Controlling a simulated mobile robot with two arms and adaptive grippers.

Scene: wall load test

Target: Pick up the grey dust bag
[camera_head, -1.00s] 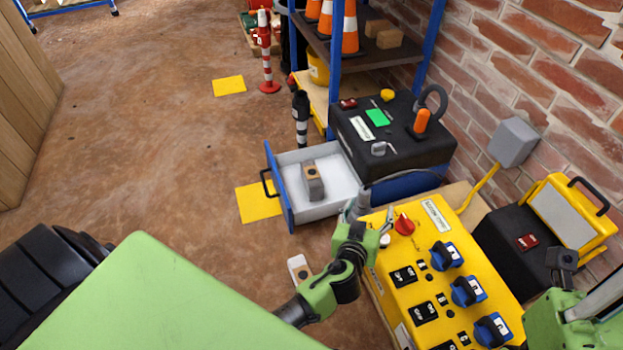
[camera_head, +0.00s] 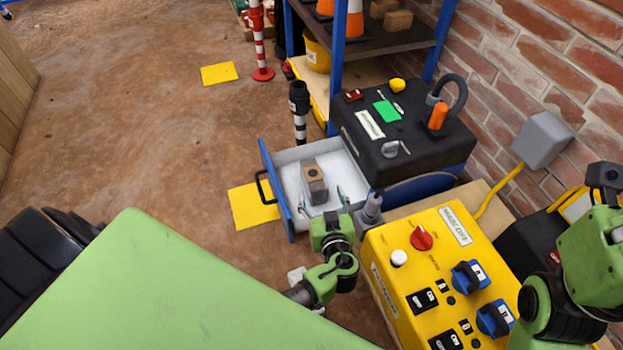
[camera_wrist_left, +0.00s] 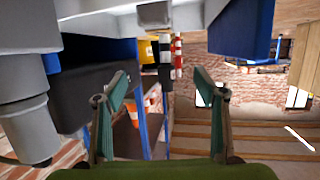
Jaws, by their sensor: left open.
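The grey dust bag (camera_head: 316,192), a small upright block with a tan top and a dark round hole, stands in the open white drawer (camera_head: 345,172). My left gripper (camera_head: 324,204) is open and empty at the drawer's near side, its fingers spread toward the bag. It is just in front of the bag; I cannot tell whether they touch. In the left wrist view the open fingers (camera_wrist_left: 160,82) show clear air between them, and the grey bag (camera_wrist_left: 155,14) is at the top edge, beyond the fingertips. My right arm shows at the right edge, but its fingers are not visible.
The drawer's blue front (camera_head: 277,192) stands at the left. A black-topped machine (camera_head: 402,138) is behind the drawer, and a yellow control box (camera_head: 440,265) stands close to the right. A pale object (camera_head: 296,275) is partly hidden behind my left arm.

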